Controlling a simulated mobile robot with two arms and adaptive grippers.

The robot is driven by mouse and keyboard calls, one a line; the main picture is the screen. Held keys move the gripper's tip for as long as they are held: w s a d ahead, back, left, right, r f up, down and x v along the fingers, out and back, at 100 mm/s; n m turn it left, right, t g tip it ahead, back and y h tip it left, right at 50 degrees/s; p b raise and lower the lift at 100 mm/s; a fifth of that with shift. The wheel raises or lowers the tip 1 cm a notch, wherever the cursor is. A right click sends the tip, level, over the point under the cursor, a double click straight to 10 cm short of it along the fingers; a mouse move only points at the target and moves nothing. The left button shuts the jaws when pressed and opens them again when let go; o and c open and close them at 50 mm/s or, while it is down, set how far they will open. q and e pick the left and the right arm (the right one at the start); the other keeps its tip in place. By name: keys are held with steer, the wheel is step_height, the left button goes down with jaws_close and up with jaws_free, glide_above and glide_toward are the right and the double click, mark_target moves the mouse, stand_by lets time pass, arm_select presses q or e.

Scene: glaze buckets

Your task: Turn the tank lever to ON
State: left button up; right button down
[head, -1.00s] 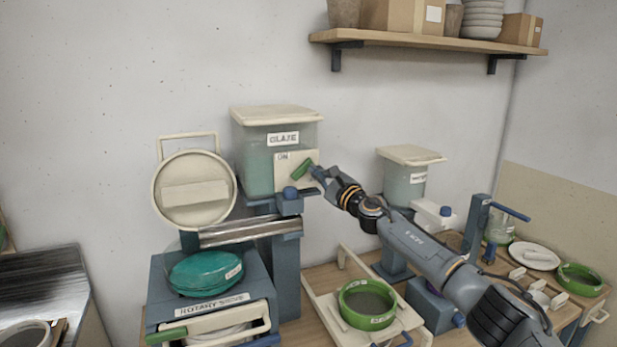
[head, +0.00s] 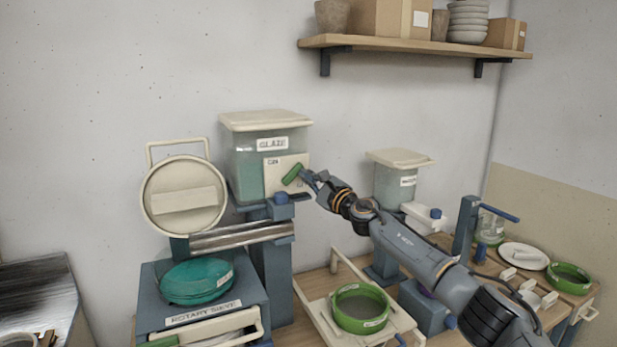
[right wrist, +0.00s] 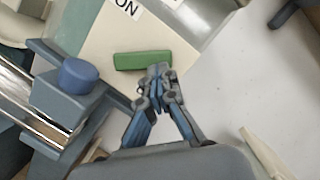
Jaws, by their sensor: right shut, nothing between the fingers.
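The glaze tank (head: 267,155) stands on a blue-grey stand at the centre left, with a cream plate on its front. The green lever (head: 292,175) sits on that plate, slanted up to the right; an ON label (head: 273,162) is above and left of it. My right gripper (head: 307,179) is shut and empty, its tips at the lever's right side. In the right wrist view, the fingertips (right wrist: 158,72) meet the lower edge of the green lever (right wrist: 143,61), close to its right end; whether they press on it I cannot tell. My left gripper is not in view.
Below the tank are a metal trough (head: 240,237) and the rotary sieve (head: 205,310) with a teal bowl (head: 197,281). A smaller tank (head: 396,185) stands behind that arm.

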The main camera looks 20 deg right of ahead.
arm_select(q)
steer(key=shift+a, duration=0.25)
arm_select(e)
steer(key=shift+r, duration=0.1)
